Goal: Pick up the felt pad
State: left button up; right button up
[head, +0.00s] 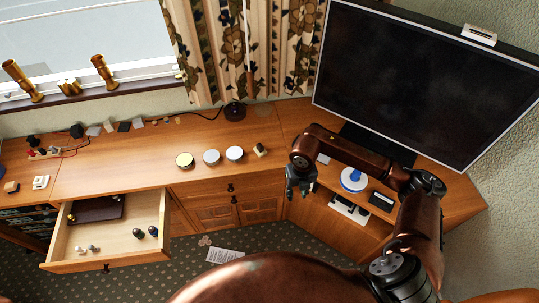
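I cannot tell for certain which item is the felt pad. A thin, flat tan disc (264,110) lies at the back of the wooden counter (125,165), by the curtain, and may be it. My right gripper (302,193) hangs in front of the counter's edge, right of the drawers and well apart from the disc. Its fingers look spread, with nothing visible between them. My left gripper is not in view.
Round tins, one yellow-green (184,160) and two pale-topped (211,157), stand mid-counter near a small yellowish block (260,150). A black round object (234,110) sits behind. An open drawer (108,258) juts out left. A large screen (425,75) stands right.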

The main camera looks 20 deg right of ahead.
aim_at(259, 150)
jog(key=z, duration=1)
jog(key=i, duration=0.95)
jog(key=u, duration=1.7)
